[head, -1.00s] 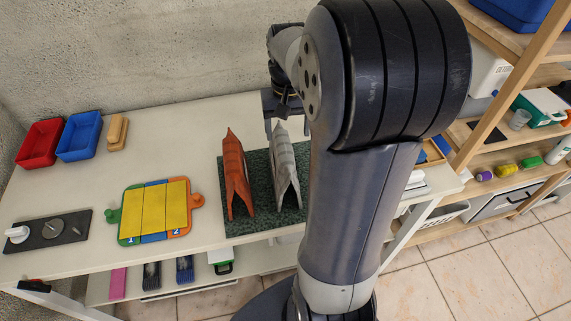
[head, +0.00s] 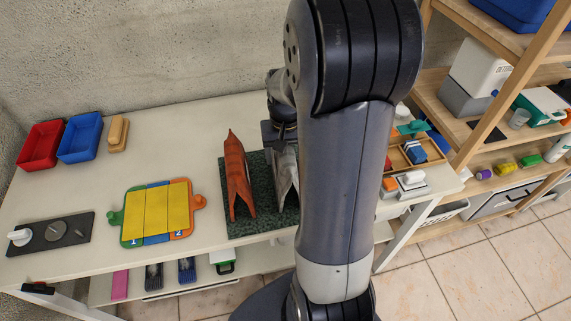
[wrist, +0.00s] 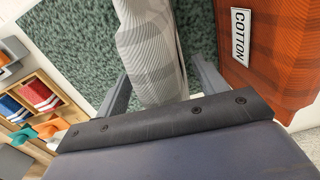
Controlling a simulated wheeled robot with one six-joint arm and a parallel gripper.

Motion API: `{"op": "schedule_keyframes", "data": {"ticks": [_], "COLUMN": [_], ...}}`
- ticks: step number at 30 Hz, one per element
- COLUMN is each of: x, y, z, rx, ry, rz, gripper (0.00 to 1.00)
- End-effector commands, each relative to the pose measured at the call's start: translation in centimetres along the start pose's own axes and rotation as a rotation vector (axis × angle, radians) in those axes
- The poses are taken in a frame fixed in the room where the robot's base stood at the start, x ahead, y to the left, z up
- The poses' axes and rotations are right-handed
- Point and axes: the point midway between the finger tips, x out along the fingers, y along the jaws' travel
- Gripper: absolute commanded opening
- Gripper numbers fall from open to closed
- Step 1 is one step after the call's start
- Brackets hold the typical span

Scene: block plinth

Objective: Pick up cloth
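A grey striped cloth (head: 286,177) stands folded like a tent on the dark green speckled mat (head: 257,225), partly hidden by my arm in the head view. An orange cloth (head: 237,175) stands in the same way to its left. In the wrist view the orange cloth (wrist: 272,50) carries a label reading COTTON. My gripper (wrist: 162,85) is open, with one finger on each side of the grey cloth (wrist: 150,45). Gaps show between cloth and fingers. In the head view my gripper is at the far end of the grey cloth, its fingertips hidden.
A yellow board with orange and green tabs (head: 156,212), a dark plate with round parts (head: 50,233), a red bin (head: 40,145), a blue bin (head: 80,137) and a brush-like block (head: 118,133) lie left. A wooden tray (head: 413,155) is at right, beside shelving.

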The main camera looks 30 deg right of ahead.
Motion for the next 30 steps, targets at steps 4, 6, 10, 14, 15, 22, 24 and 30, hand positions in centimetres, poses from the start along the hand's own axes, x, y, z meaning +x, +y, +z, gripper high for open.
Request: {"op": "schedule_keyframes", "data": {"ticks": [4, 6, 10, 14, 15, 22, 24, 30], "x": [0.0, 0.0, 0.0, 0.0, 0.0, -0.1, -0.2, -2.9], "y": [0.0, 0.0, 0.0, 0.0, 0.0, 0.0, 0.0, 0.0], "z": [0.0, 0.0, 0.0, 0.0, 0.0, 0.0, -0.1, -0.1], "rx": [0.000, 0.000, 0.000, 0.000, 0.000, 0.000, 0.000, 0.000], "ry": [0.000, 0.000, 0.000, 0.000, 0.000, 0.001, 0.002, 0.008], "rz": [0.000, 0.000, 0.000, 0.000, 0.000, 0.000, 0.000, 0.000], "gripper": [0.55, 0.49, 0.39, 0.28, 0.25, 0.20, 0.20, 0.20]}}
